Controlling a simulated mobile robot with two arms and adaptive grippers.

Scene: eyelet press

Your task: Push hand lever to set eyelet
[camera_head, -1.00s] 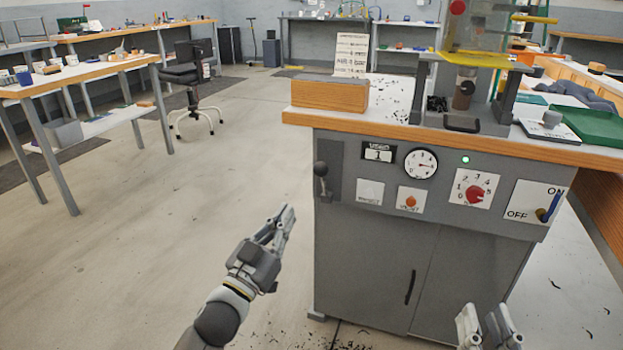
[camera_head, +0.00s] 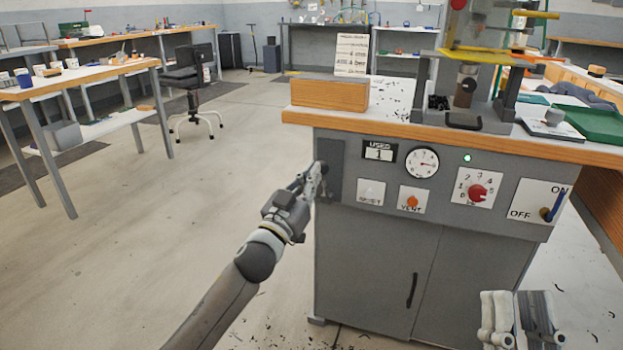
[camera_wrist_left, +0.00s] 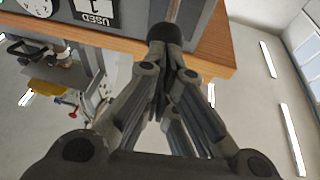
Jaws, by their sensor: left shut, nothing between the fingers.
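The hand lever's dark round knob (camera_wrist_left: 166,36) shows in the left wrist view, directly at my left fingertips, with a thin rod beyond it. Whether they touch, I cannot tell. In the head view the lever is mostly hidden by my left gripper (camera_head: 318,174), which is at the dark lever plate (camera_head: 336,160) on the cabinet's front left. The left gripper is shut with nothing between its fingers. My right gripper (camera_head: 517,316) is low at the front right, away from the lever; its opening is unclear. The press (camera_head: 466,85) stands on the cabinet top; no eyelet can be made out.
The grey cabinet (camera_head: 420,250) carries a counter reading 1 (camera_head: 379,153), a gauge (camera_head: 422,162), a red dial (camera_head: 477,192), and an ON/OFF switch (camera_head: 547,208). A green light (camera_head: 467,157) is lit. A wooden block (camera_head: 330,92) lies on top.

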